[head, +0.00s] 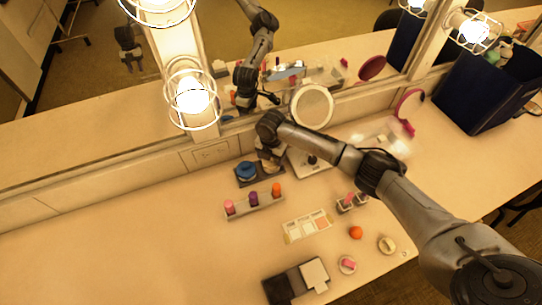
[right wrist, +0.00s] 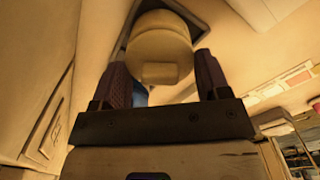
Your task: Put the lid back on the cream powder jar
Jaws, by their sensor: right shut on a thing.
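My right gripper (head: 268,155) reaches down at the back of the counter, in front of the mirror. In the right wrist view its two fingers (right wrist: 162,80) are on either side of a rounded cream piece (right wrist: 160,45) with a small block-like grip, which looks like the cream lid. In the head view a cream shape (head: 271,167) shows under the gripper, beside a blue-topped jar (head: 246,170) on a dark tray (head: 243,183). I cannot tell whether the lid touches the cream jar; the gripper hides that spot. My left gripper is not in view.
A round mirror (head: 312,106) stands close behind my right arm. A rack of several coloured bottles (head: 254,204) is in front of the tray. A palette (head: 308,225), an orange ball (head: 355,232) and small dishes (head: 388,246) lie to the right. The left counter is clear.

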